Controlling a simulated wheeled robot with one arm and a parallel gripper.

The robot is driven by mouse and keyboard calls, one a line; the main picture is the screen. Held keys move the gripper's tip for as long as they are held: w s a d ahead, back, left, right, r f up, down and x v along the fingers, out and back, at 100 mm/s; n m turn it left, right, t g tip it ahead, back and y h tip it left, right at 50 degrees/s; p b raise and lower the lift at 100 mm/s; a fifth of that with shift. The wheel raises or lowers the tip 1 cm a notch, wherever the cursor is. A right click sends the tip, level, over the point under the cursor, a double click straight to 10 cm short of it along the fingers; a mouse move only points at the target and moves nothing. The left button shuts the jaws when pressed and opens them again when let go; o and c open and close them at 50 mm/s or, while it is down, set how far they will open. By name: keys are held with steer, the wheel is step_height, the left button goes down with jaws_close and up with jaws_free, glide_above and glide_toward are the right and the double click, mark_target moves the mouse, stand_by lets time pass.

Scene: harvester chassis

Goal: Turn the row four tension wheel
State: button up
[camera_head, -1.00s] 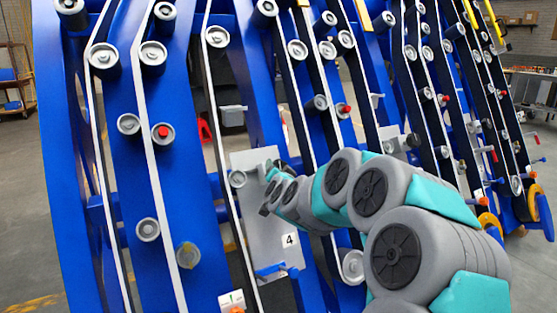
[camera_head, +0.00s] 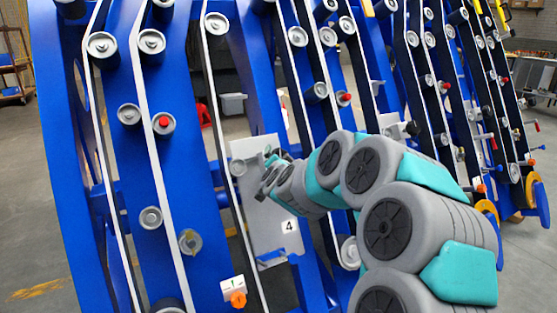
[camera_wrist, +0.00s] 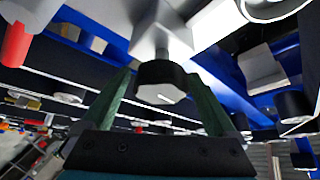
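The grey row four plate (camera_head: 270,222) carries a small white "4" label (camera_head: 289,226) and stands among the blue frames in the head view. My gripper (camera_head: 268,176) is at the upper part of this plate, beside its small bracket. In the wrist view a black round wheel with a pale many-sided face (camera_wrist: 160,84) hangs from a grey block, probably the tension wheel. My two green fingers (camera_wrist: 161,98) stand one on each side of the wheel, very close to it. Whether they touch it is not clear. The wheel is hidden behind my gripper in the head view.
Blue curved frames with pale belts and grey rollers (camera_head: 151,41) surround the plate closely. A red-capped roller (camera_head: 163,123) is to the left. A white plate with an orange knob (camera_head: 238,299) is below. Open floor (camera_head: 35,230) lies at the far left.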

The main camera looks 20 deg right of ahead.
steer(key=shift+o, duration=0.3)
steer(key=shift+s+a, duration=0.1)
steer(key=v, duration=0.7)
steer(key=shift+s, duration=0.25)
steer(key=shift+a+r, duration=0.1)
steer(key=shift+a, duration=0.05)
